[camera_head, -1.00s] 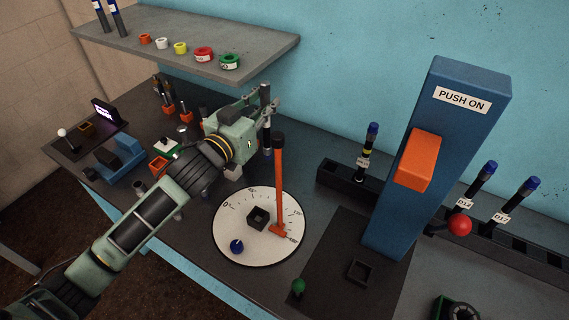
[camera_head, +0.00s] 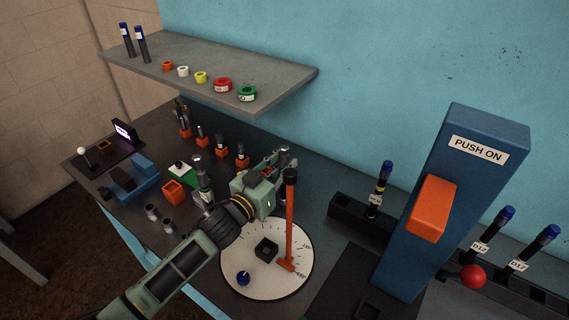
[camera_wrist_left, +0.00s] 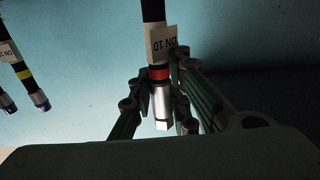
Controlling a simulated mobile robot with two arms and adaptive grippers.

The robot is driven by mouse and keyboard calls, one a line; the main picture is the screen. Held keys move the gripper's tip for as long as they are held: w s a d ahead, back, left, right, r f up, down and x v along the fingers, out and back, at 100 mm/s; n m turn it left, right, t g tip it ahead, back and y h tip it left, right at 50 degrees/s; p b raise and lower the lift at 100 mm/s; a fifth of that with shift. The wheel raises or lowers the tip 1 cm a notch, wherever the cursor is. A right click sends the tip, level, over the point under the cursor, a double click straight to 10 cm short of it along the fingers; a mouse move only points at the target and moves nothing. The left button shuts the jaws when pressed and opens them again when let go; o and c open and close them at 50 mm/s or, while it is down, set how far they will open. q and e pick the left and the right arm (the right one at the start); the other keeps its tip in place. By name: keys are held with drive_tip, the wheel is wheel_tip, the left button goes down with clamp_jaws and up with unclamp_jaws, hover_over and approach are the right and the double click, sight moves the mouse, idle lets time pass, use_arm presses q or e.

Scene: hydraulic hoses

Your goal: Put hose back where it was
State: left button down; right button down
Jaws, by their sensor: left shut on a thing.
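My left gripper (camera_head: 280,163) is above the bench, behind the orange lever of the round dial. In the left wrist view, it (camera_wrist_left: 165,100) is shut on a black hose (camera_wrist_left: 155,45) with a white "DN 10" label, a red band and a silver end fitting. In the head view the held hose is mostly hidden by the gripper, and I cannot make it out clearly. Other blue-ended hoses stand in the black rack (camera_head: 346,212): one with a yellow band (camera_head: 382,182), one labelled D12 (camera_head: 495,229) and one labelled D17 (camera_head: 536,247). My right gripper is out of view.
The round dial (camera_head: 240,285) with its orange lever (camera_head: 290,225) is close by. A blue "PUSH ON" press (camera_head: 455,190) stands at the right. A grey shelf (camera_head: 285,75) holds coloured rings and two blue-ended hoses (camera_head: 133,43). Orange-based fittings (camera_head: 221,145) stand on the bench behind.

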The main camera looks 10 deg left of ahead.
use_arm(q)
drive_tip(key=c, duration=2)
unclamp_jaws()
drive_tip(key=o, duration=0.3)
drive_tip(key=shift+o, duration=0.2)
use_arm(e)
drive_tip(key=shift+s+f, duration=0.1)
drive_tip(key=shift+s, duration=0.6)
